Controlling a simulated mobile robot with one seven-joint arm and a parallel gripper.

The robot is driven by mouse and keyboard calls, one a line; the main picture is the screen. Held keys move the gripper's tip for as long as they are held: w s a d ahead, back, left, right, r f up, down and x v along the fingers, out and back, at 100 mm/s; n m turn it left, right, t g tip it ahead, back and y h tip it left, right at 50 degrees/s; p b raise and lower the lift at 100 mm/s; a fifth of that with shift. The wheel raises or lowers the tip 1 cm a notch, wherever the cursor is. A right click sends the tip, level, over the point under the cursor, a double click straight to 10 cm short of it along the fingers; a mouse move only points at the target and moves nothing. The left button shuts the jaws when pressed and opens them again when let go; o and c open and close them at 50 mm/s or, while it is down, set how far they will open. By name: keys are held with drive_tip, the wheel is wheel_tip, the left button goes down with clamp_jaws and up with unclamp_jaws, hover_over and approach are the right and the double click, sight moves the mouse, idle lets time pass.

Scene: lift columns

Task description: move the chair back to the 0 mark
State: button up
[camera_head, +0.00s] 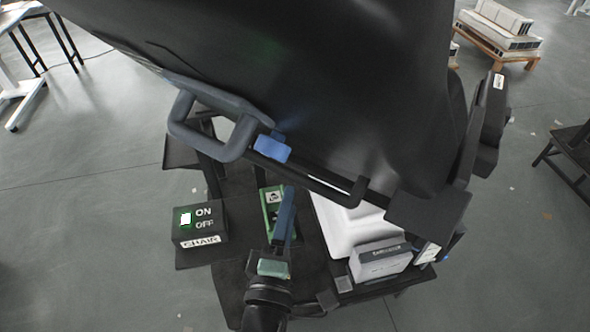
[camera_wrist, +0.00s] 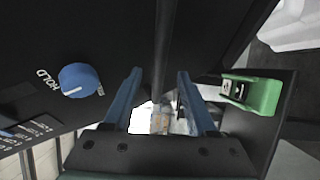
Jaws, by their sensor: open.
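The chair (camera_head: 330,70) fills the top of the head view as a large tilted dark shell, with a grey loop handle (camera_head: 225,128) and a blue part (camera_head: 272,147) on its lower edge. My gripper (camera_head: 285,195) is below that edge. In the wrist view my gripper (camera_wrist: 160,75) has its blue fingers apart, open. A dark bar (camera_wrist: 163,45) appears between or beyond them; I cannot tell how deep it lies. A blue knob (camera_wrist: 80,80) marked HOLD is left of the fingers, on a dark panel. White scale-like markings (camera_wrist: 22,130) are lower left; I cannot read the 0 mark.
A dark box labelled CHAIR (camera_head: 200,240) has an ON/OFF switch (camera_head: 186,219) lit beside ON. A green-faced unit (camera_wrist: 252,93) is right of the fingers. A grey box (camera_head: 380,260) stands right. Open floor (camera_head: 90,260) lies left.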

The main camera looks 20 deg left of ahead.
sight(295, 177)
drive_tip(key=x, duration=0.7)
drive_tip(key=shift+w, duration=0.25)
clamp_jaws()
idle(1.1)
